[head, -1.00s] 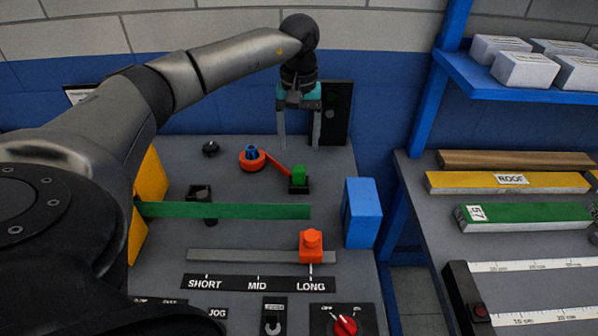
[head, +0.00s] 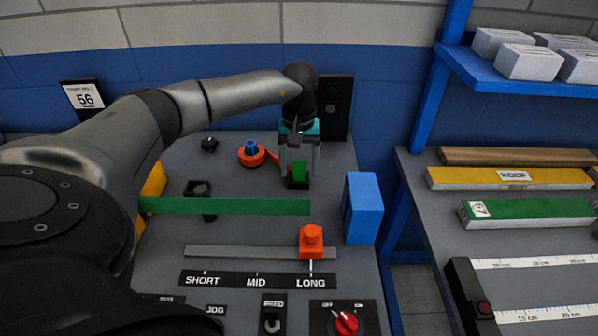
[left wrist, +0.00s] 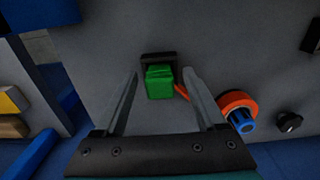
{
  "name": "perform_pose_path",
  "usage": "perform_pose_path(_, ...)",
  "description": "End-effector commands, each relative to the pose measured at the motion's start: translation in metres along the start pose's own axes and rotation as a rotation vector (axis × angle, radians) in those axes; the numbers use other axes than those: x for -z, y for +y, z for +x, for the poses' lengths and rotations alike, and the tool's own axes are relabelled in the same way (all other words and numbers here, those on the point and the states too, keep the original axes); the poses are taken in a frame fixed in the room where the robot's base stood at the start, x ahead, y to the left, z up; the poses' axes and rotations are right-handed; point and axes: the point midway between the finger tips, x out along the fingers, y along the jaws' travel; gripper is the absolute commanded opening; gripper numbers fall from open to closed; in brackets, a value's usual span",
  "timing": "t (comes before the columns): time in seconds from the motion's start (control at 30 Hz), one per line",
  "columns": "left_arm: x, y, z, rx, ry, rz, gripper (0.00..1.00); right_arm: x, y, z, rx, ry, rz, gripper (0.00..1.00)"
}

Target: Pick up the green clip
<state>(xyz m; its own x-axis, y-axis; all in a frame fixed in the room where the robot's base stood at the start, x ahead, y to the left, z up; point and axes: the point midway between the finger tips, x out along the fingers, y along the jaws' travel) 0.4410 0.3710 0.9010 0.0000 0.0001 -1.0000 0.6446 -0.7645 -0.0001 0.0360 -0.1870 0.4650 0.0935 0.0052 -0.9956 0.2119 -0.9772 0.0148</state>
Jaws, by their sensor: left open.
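The green clip (head: 298,169) is a small green block at the black holder on the grey panel, at the end of an orange arm. In the left wrist view the green clip (left wrist: 159,82) lies between and just beyond my open fingertips. My left gripper (head: 299,172) is open above the clip, its fingers on either side in the head view. In the left wrist view the left gripper (left wrist: 161,75) holds nothing. My right gripper is in no view.
An orange ring with a blue knob (head: 251,153) is left of the clip. A long green strip (head: 230,206) lies in front, with a blue block (head: 363,208) at right. An orange slider (head: 311,241) sits near LONG. A black box (head: 335,108) stands behind the gripper.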

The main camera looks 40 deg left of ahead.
Motion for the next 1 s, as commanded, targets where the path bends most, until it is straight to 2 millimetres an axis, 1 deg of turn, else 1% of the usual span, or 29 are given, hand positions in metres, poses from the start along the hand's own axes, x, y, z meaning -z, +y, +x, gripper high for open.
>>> perform_pose_path(0.03, -0.0001, 0.0001, -0.0002, 0.0, 0.0, 0.0, 0.69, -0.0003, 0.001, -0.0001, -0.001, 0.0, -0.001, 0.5)
perform_pose_path(0.07, -0.0001, 0.0001, -0.0002, 0.0, 0.0, 0.0, 0.66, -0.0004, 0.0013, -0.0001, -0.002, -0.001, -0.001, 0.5)
perform_pose_path(0.63, 0.0, 0.0001, -0.0006, 0.0, 0.0, 0.0, 0.02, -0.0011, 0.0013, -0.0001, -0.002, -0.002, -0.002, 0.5)
perform_pose_path(0.67, 0.0, 0.0001, -0.0006, 0.0, 0.0, 0.0, 0.0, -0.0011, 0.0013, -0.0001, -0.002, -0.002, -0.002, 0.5)
perform_pose_path(1.0, 0.0001, 0.0002, -0.0009, -0.001, 0.001, 0.0, 0.0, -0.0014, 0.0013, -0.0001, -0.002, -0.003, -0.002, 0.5)
